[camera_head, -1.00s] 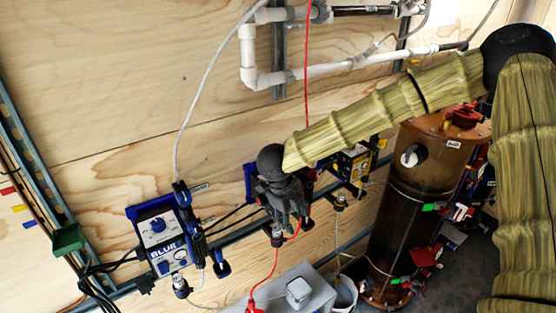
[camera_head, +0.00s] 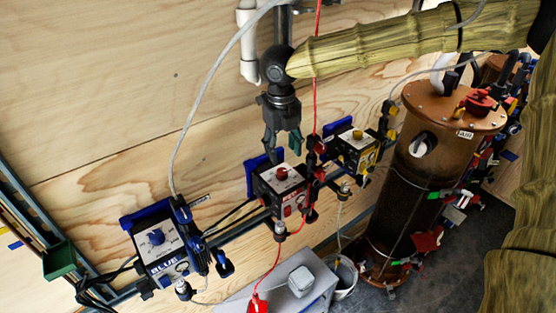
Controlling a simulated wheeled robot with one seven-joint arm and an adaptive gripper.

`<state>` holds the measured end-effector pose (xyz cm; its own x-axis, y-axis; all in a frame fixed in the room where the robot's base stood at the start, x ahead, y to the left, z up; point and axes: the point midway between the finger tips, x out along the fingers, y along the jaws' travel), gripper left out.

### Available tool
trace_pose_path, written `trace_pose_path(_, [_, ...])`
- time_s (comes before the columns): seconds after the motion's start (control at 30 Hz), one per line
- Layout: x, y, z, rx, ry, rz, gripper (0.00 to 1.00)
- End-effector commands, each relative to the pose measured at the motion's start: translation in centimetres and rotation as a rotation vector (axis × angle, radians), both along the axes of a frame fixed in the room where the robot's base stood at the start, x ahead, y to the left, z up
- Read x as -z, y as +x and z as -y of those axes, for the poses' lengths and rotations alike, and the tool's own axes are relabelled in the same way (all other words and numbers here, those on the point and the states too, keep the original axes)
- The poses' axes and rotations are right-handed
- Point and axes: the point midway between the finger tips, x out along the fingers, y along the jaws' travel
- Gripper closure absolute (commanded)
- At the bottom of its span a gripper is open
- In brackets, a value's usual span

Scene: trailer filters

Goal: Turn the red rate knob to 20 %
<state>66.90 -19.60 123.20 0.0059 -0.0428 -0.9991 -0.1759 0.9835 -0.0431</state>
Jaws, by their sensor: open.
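The red rate knob (camera_head: 282,173) is on top of a dark pump box (camera_head: 268,184) with a blue back plate, in the middle of the head view. The knob's pointer and scale are too small to read. My gripper (camera_head: 283,152) points down just above the knob, with its fingertips close to it. The fingers are apart with nothing between them. I cannot tell whether a fingertip touches the knob or the box.
A pump with a blue knob (camera_head: 156,237) stands at left, and one with a yellow knob (camera_head: 357,134) at right. A red tube (camera_head: 316,90) runs close beside my gripper. A brown filter column (camera_head: 400,190) stands farther right. A grey box (camera_head: 290,292) is below.

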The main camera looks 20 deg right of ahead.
Motion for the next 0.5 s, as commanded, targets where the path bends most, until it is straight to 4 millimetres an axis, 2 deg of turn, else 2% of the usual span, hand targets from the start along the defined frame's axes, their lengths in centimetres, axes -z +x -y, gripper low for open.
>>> trace_pose_path(0.2, [2.0, 0.1, -0.7, -0.012, -0.001, -0.004, 0.50])
trace_pose_path(0.5, [5.5, 0.3, -0.6, -0.013, 0.000, -0.003, 0.50])
